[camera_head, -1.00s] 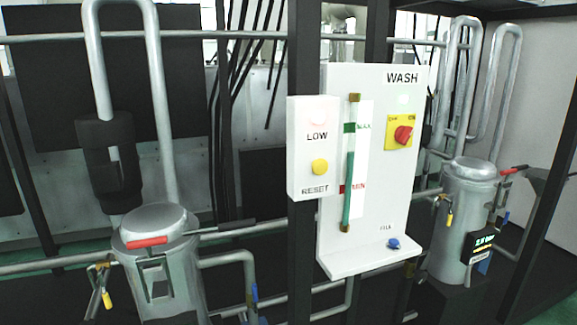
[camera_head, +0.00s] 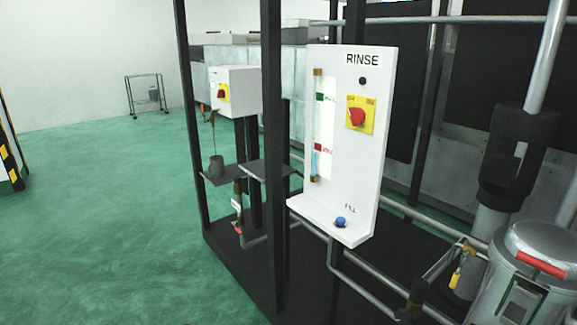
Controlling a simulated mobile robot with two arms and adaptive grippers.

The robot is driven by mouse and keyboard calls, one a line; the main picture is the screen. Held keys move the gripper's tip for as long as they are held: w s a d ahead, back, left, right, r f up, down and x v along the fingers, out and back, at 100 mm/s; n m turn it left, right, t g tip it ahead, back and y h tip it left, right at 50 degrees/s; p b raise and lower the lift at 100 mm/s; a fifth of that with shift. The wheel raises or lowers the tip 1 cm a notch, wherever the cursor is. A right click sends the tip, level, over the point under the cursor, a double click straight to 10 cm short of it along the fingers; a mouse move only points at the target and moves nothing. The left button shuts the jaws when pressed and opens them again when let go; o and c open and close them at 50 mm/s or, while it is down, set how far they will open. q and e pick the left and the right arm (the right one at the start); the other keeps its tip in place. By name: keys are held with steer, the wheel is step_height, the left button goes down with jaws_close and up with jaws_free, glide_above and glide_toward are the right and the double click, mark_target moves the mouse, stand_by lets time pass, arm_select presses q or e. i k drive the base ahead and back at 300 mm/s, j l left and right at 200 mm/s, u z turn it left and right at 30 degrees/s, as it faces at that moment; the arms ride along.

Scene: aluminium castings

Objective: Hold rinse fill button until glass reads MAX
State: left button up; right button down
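The white RINSE panel (camera_head: 350,130) stands upright at the middle of the head view, on a dark frame. The narrow sight glass (camera_head: 317,125) runs up the panel's left side between brass ends. Pale blue liquid (camera_head: 315,163) shows only at its bottom, around or just below the red lower mark (camera_head: 320,147). The green upper mark (camera_head: 320,97) is well above it. Neither gripper is in view, and nothing touches the button.
Pipes and a metal canister (camera_head: 535,270) fill the lower right. Green floor (camera_head: 110,220) is open at left.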

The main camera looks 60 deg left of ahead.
mark_target(341, 221)
steer(key=u, duration=1.45)
